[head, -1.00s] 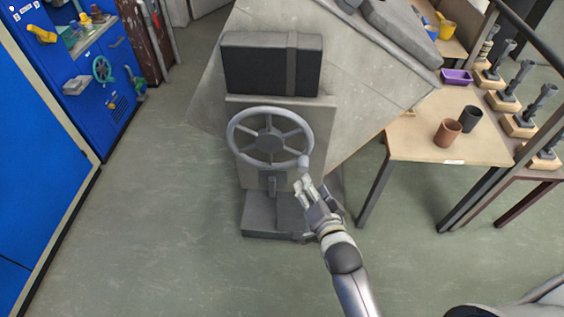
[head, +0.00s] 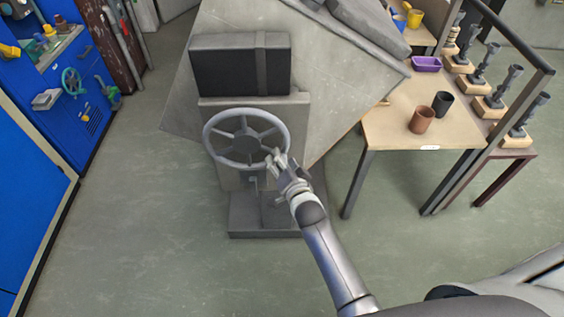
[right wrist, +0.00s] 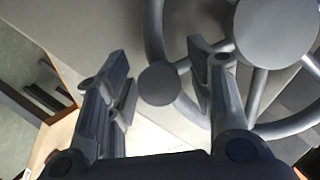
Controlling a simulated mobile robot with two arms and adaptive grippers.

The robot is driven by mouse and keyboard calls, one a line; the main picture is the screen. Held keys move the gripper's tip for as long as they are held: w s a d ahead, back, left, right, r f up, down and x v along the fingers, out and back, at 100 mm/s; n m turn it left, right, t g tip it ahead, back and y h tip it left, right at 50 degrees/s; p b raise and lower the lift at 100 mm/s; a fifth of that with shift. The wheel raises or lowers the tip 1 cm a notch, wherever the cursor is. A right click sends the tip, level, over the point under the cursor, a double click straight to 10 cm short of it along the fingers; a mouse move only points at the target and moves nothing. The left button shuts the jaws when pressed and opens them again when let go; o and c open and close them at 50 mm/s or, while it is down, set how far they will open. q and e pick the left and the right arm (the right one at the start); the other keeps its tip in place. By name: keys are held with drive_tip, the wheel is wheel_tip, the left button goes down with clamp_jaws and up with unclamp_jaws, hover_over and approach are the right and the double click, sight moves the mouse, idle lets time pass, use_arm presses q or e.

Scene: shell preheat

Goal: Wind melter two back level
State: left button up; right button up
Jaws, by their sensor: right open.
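The melter's grey spoked handwheel (head: 208,137) is on the upright front panel, below a black box (head: 222,72). The tilted grey melter body (head: 335,60) is behind it. My right gripper (head: 277,158) is at the wheel's lower right rim. In the right wrist view, its open fingers (right wrist: 160,70) stand on either side of the wheel's round crank knob (right wrist: 158,84), with gaps visible on both sides. The wheel's hub (right wrist: 275,30) shows at upper right there. In the head view, the gripper largely hides the knob. My left gripper is in neither view.
A wooden table (head: 390,140) to the right holds a brown cup (head: 422,121), a dark cup (head: 442,104) and a purple tray (head: 427,64). Blue cabinets (head: 85,110) stand at the left. The floor between them and the melter is clear.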

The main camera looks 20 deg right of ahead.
clamp_jaws()
idle(0.4)
drive_tip(key=shift+d, duration=0.15)
drive_tip(key=shift+w+r, duration=0.1)
drive_tip(key=shift+r, duration=0.05)
drive_tip(key=shift+p, duration=0.3)
drive_tip(key=shift+d+r, duration=0.1)
